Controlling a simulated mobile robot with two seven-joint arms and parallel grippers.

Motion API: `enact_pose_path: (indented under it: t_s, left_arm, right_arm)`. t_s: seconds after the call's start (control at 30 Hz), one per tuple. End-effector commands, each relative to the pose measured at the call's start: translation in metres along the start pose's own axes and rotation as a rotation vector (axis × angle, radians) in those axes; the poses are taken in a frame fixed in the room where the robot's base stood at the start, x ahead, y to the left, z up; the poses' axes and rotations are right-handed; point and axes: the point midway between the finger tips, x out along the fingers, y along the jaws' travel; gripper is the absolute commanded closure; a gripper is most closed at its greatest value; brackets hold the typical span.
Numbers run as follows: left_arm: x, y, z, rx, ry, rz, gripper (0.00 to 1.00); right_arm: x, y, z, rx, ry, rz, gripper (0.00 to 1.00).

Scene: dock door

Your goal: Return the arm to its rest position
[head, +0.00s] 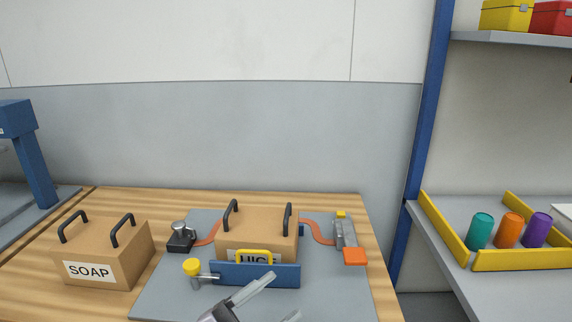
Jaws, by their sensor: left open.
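My left gripper (272,299) shows at the bottom centre of the head view, in front of the blue bar with the yellow handle. Its two grey fingers are apart, with nothing seen between them. The lower finger is partly cut off by the picture's bottom edge. My right gripper is not in view.
A box (262,235) with black handles stands on a grey mat (170,300), behind a blue bar (288,275). A SOAP box (135,255) stands left on the wooden table (120,200). Right, a grey shelf (440,240) holds three coloured cylinders (509,230) inside yellow edging.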

Motion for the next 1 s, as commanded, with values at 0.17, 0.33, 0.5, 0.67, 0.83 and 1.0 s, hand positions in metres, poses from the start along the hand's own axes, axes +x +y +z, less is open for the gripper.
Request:
enact_pose_path:
  t_s: [0.17,0.33,0.5,0.67,0.83,1.0]
  left_arm:
    - [-0.063,-0.001,0.048,-0.230,-0.322,-0.245,0.37]
    - [-0.147,0.029,0.088,-0.443,-0.667,-0.383,0.37]
    - [-0.230,0.077,0.101,-0.639,-0.974,-0.432,0.37]
    - [-0.280,0.113,0.095,-0.766,-1.153,-0.430,0.37]
    - [-0.297,0.126,0.091,-0.809,-1.212,-0.424,0.37]
    - [-0.297,0.126,0.091,-0.809,-1.212,-0.424,0.37]
  right_arm:
    - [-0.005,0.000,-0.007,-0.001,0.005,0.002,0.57]
    - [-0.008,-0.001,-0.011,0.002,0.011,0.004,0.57]
    - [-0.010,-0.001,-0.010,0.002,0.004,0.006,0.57]
    - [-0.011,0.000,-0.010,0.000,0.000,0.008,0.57]
    - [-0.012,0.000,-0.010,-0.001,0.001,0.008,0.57]
    - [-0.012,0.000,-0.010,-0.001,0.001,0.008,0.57]
